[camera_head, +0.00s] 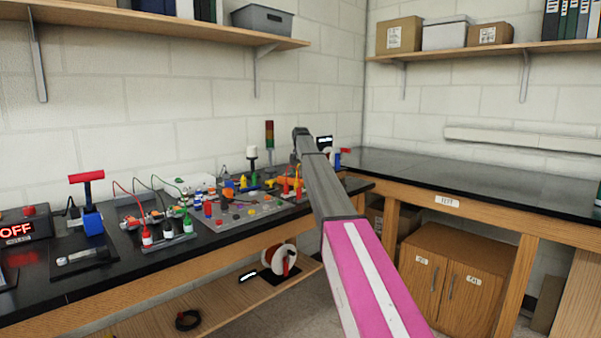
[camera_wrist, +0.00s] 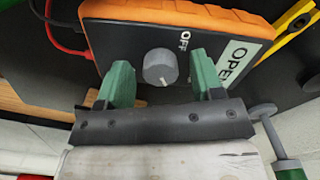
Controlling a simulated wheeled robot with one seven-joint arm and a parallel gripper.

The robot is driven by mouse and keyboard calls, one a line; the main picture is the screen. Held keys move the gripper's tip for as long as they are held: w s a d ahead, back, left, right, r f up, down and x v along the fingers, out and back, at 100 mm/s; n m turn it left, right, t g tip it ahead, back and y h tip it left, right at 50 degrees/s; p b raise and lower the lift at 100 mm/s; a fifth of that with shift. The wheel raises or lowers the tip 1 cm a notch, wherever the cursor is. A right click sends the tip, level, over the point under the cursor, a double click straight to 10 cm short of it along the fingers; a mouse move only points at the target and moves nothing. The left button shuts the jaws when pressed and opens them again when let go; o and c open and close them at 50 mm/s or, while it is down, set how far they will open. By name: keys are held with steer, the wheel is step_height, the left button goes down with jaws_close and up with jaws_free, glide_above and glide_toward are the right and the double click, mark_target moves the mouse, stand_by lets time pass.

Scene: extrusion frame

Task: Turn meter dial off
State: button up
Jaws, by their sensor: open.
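The meter (camera_wrist: 107,45) fills the top of the wrist view, with an orange case and a dark grey face. Its round grey dial (camera_wrist: 160,68) sits between my two green fingers. A light mark shows on the dial's lower edge, away from the "OFF" label at its upper right. My gripper (camera_wrist: 160,66) is open, with one finger on each side of the dial and a gap visible on both sides. Whether the fingertips touch the face is unclear. In the head view, my arm runs toward the back bench, and I cannot make out the gripper or meter.
A red cable (camera_wrist: 62,40) leaves the meter's left side, and a yellow part (camera_wrist: 296,35) lies at its right. In the head view, the black bench (camera_head: 130,258) holds a panel (camera_head: 240,212) with several coloured parts. The right bench top (camera_head: 480,178) is mostly clear.

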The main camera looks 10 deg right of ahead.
steer(key=c, duration=0.9)
steer(key=shift+c, duration=0.2)
steer(key=shift+n, duration=0.3)
steer(key=n, duration=0.8)
steer(key=shift+d+n, duration=0.1)
steer(key=shift+n, duration=0.3)
steer(key=n, duration=1)
steer(key=shift+w+n, duration=0.1)
steer(key=shift+n, duration=2.2)
